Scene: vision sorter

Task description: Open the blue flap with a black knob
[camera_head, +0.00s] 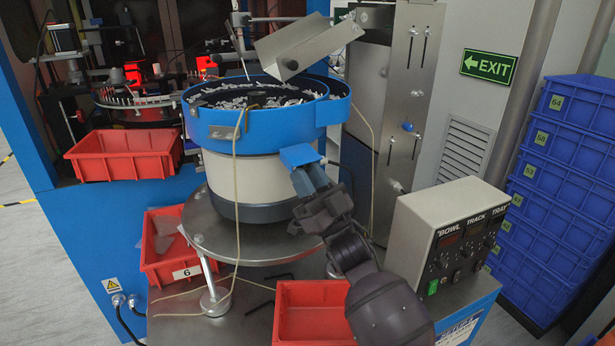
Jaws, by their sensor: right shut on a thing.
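The blue flap (299,155) is a small blue plate at the front right side of the blue vibratory bowl (262,135), just below its rim and against the cream drum. My right gripper (307,178) comes up from the lower right, with its fingertips at the flap's lower edge. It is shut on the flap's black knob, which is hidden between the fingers. The flap's top face shows, and it juts out from the bowl's side. My left gripper is not in view.
A control box (416,236) stands close to the right of my right arm. Red bins lie below, one at the front (313,297) and one at the left (151,248). A thin cable (237,215) hangs in front of the bowl. A metal chute (311,46) overhangs it.

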